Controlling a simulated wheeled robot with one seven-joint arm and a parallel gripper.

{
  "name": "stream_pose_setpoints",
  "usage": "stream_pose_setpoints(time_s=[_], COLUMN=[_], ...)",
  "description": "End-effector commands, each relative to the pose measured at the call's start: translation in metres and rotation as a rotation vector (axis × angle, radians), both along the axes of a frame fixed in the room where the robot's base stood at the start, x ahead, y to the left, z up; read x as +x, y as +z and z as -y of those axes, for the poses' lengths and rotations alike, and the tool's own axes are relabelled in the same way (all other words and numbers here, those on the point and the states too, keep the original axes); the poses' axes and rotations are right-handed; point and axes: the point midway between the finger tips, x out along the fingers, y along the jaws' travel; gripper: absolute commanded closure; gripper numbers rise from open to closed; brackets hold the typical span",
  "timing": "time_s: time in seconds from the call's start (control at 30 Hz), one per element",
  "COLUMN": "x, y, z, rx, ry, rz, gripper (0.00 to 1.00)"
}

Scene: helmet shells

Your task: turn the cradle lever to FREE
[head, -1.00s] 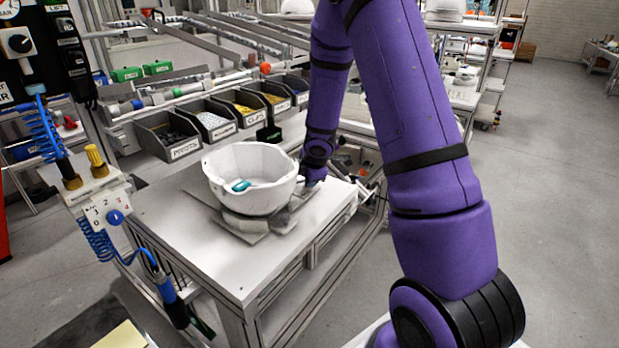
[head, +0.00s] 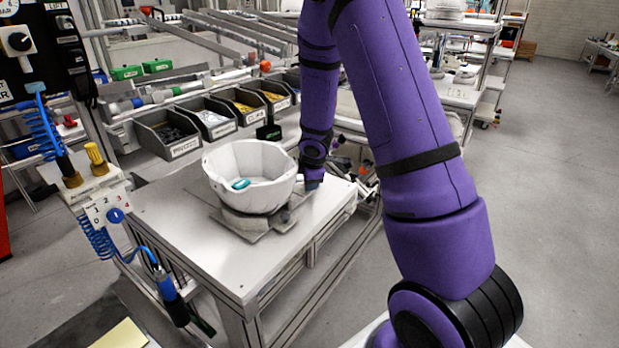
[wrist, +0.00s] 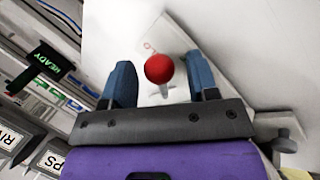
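A white helmet shell (head: 250,176) sits open side up on the grey cradle (head: 245,220) on the white table. The cradle lever's red ball knob (wrist: 159,68) shows in the wrist view, with a short pale stem below it. My gripper (wrist: 161,75) is open, with one blue finger on each side of the knob and gaps visible between knob and fingers. In the head view my gripper (head: 312,183) is low at the cradle's right side, and the lever is hidden there.
A teal object (head: 240,184) lies inside the shell. The white table (head: 180,235) is clear at its front and left. Labelled parts bins (head: 168,135) stand behind it. A panel with a blue coiled hose (head: 98,240) stands at the left.

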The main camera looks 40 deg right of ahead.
Motion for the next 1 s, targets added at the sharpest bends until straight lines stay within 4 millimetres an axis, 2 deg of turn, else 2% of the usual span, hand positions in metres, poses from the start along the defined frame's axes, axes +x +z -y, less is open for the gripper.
stream_pose_setpoints(time_s=[0.27,0.67,1.0], x=[-0.003,-0.023,-0.037], y=[0.009,0.052,0.08], z=[-0.001,-0.009,-0.014], rx=[0.002,0.0,0.0], ry=[-0.001,-0.001,-0.004], rz=[0.003,0.003,0.002], gripper=[0.46,0.46,0.46])
